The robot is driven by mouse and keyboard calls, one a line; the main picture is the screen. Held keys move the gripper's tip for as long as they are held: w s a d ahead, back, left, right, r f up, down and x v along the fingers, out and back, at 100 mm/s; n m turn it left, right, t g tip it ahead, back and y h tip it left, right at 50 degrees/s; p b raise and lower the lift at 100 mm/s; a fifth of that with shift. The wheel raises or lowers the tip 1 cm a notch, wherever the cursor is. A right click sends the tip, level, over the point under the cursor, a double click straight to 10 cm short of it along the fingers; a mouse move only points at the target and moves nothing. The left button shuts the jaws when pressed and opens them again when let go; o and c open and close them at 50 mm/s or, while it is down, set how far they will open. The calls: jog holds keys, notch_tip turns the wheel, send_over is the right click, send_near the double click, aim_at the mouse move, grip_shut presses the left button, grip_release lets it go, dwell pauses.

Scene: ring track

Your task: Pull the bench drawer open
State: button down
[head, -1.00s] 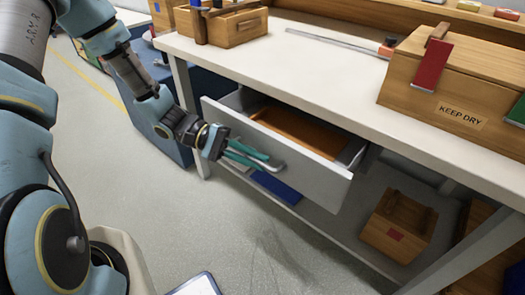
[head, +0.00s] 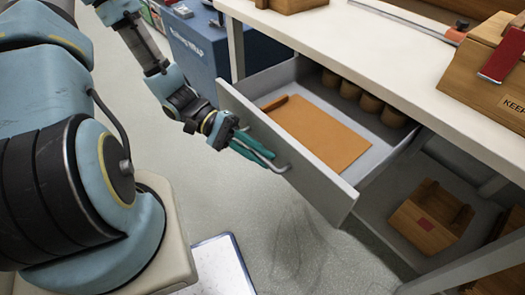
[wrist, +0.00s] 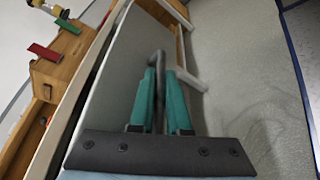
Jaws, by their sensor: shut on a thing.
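The grey bench drawer (head: 300,155) stands well out from under the white bench top (head: 385,60). Inside it lie a flat orange-brown board (head: 320,133) and a row of several brown round pieces (head: 350,90) towards the back. My gripper (head: 262,156), with green fingers, is at the drawer's front and shut on its metal bar handle (head: 282,167). In the wrist view the two green fingers (wrist: 160,98) close on either side of the handle (wrist: 160,62), in front of the grey drawer front (wrist: 125,75).
A wooden box (head: 430,215) sits on the lower shelf, right of the drawer. A wooden box with a red tag (head: 502,55) stands on the bench top. A blue bin (head: 198,45) is behind my gripper. A white-topped board (head: 220,265) lies on the floor near my base.

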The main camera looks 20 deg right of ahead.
jog(key=shift+w, duration=0.1)
jog(key=c, duration=1.2)
grip_release()
jog(key=shift+o, duration=0.2)
jog(key=v, duration=1)
jog(key=shift+w+a+b, duration=0.3)
jog(key=shift+b, duration=0.1)
jog(key=shift+r, duration=0.1)
jog(key=w+a+r+n+t+y+p, duration=0.1)
jog(key=w+a+r+t+y+p, duration=0.3)
jog(key=a+r+t, duration=0.3)
jog(key=w+a+r+n+t+y+p, duration=0.2)
jog(key=w+a+r+t+y+p, duration=0.2)
jog(key=a+r, duration=0.5)
notch_tip(320, 180, up, 3)
jog(key=t+p, duration=0.2)
jog(key=t, duration=0.1)
jog(key=shift+w+a+n, duration=0.2)
jog(key=shift+w+n, duration=0.05)
jog(key=shift+n, duration=0.05)
